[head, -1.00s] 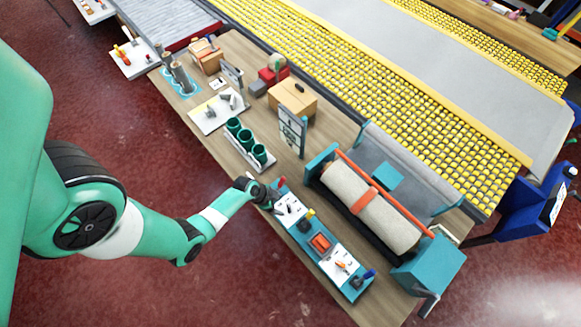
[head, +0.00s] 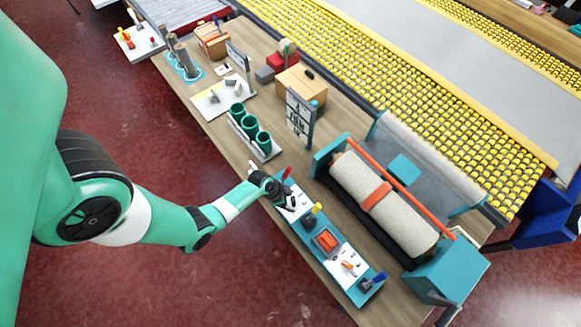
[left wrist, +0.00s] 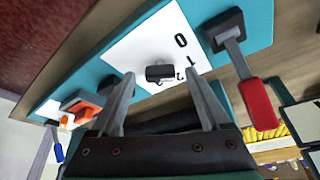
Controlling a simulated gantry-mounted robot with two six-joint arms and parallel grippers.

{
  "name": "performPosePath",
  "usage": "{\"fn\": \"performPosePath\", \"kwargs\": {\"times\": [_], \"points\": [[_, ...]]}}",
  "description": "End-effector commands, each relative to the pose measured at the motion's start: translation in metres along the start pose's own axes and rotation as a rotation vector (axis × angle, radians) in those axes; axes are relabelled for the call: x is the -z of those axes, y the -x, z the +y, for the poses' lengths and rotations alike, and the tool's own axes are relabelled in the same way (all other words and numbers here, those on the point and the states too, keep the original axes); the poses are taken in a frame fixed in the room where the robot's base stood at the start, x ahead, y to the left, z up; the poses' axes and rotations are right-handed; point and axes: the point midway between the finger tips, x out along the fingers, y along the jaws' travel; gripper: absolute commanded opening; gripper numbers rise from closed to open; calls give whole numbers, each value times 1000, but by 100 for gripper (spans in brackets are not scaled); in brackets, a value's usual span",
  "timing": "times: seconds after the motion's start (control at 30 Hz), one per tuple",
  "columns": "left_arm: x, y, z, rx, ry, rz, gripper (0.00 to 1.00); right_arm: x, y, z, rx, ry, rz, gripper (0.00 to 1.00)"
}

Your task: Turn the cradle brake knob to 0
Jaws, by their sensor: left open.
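A dark knob (left wrist: 160,73) stands on a white plate (left wrist: 140,45) printed with 0, 1 and 2. I cannot tell which number it points to. In the head view the gripper largely hides the knob. My right gripper is not in view.
A red lever (left wrist: 258,103) stands close beside the plate. Farther along the panel are a yellow-topped lever (head: 317,208), an orange-red switch (head: 325,240), an orange knob (head: 348,265) and a blue lever (head: 374,280). A carpet roll (head: 400,218) lies behind; green cups (head: 249,125) stand nearby.

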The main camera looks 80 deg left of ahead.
Motion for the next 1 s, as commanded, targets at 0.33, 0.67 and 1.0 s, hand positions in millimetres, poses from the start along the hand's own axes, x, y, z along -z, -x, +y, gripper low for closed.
{"fn": "performPosePath", "kwargs": {"times": [0.33,0.67,1.0], "points": [[1,-8,0,1,0,0,80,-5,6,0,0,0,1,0],[1,-8,0,0,0,0,30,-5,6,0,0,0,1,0],[0,-8,0,2,3,0,0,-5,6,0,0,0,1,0]]}}
